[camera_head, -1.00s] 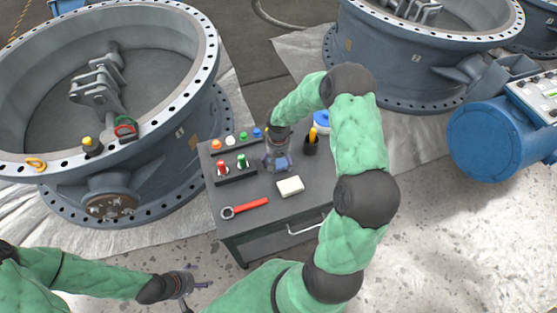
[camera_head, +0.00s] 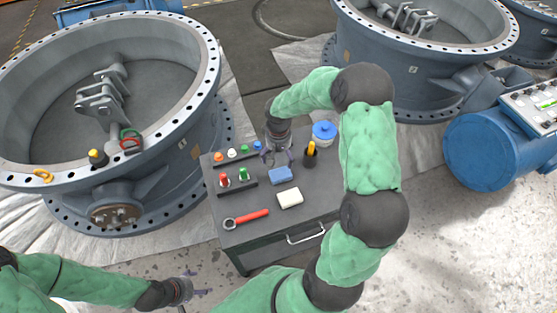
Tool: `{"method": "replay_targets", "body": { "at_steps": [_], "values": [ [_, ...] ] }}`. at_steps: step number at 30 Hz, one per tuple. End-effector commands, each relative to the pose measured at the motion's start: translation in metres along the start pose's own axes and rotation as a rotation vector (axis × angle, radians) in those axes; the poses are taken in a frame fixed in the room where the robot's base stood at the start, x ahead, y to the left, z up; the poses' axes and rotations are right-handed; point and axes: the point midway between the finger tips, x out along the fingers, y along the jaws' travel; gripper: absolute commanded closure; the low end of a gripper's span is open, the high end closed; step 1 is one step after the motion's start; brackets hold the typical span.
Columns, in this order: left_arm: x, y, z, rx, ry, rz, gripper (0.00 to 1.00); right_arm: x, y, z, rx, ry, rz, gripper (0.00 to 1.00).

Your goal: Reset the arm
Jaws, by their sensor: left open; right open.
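My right gripper (camera_head: 277,157) hangs fingers-down over the back middle of the grey tool cart (camera_head: 232,207), open and empty. A blue block (camera_head: 280,176) lies on the cart just in front of its fingers, apart from them as far as I can see. A white block (camera_head: 290,198) lies nearer the front. My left gripper (camera_head: 186,297) is open and empty, low at the bottom left over the floor; its lower part is close to the picture's edge. My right arm's green sleeve crosses the right side of the cart.
Large valves (camera_head: 110,120) stand behind; a blue cylinder (camera_head: 490,150) is at right.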

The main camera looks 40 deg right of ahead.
Motion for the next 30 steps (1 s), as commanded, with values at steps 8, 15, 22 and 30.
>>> {"method": "replay_targets", "body": {
  "at_steps": [8,15,22,30],
  "values": [
    [-0.003,0.001,0.000,0.000,0.000,0.000,0.24,-0.010,0.000,0.001,0.000,-0.002,0.000,0.08],
    [-0.003,0.001,0.000,0.000,0.000,0.000,0.24,-0.010,0.000,0.000,0.000,-0.001,0.000,0.08],
    [-0.004,0.001,0.000,0.000,0.000,0.000,0.24,-0.011,0.000,0.000,0.000,-0.001,0.000,0.08],
    [-0.039,0.014,0.002,0.000,0.000,0.000,0.24,-0.049,0.000,0.000,0.000,0.000,0.000,0.08]
  ]
}}
